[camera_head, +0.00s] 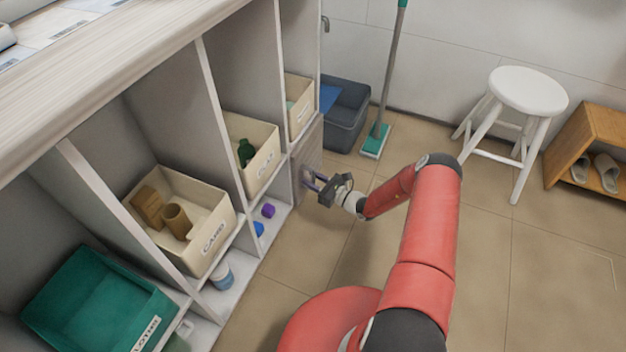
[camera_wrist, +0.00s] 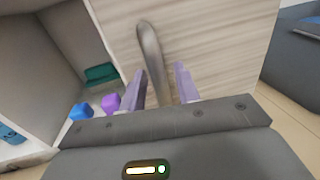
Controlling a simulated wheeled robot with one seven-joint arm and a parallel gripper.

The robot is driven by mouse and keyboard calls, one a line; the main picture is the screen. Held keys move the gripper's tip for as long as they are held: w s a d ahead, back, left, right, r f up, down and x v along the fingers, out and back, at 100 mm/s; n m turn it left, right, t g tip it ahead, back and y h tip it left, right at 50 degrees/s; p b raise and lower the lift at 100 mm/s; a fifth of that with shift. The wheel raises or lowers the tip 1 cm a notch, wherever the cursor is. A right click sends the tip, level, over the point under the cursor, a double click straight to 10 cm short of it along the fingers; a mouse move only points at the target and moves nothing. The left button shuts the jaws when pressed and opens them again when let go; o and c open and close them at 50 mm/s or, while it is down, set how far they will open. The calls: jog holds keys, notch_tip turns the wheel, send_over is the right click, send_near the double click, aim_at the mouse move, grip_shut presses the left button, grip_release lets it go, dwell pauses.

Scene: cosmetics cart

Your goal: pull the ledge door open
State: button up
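The ledge door is a grey wood-grain panel (camera_head: 305,160) at the far end of the cabinet's lower row; it looks shut, flush with the cabinet front. It fills the middle of the wrist view (camera_wrist: 220,40). Its curved grey metal handle (camera_wrist: 150,55) runs down between my purple fingers. My gripper (camera_head: 314,181) is at the door front. In the wrist view my gripper (camera_wrist: 161,72) has its fingers apart on either side of the handle, with gaps showing. The handle's lower end is hidden by the gripper body.
A purple cube (camera_head: 268,210) and a blue one (camera_head: 259,228) lie in the open lower compartment left of the door. A dark bin (camera_head: 345,125) and a mop (camera_head: 376,140) stand beyond the door. A white stool (camera_head: 528,90) stands farther right. The tiled floor before the door is clear.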

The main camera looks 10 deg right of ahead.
grip_shut()
dwell(0.4)
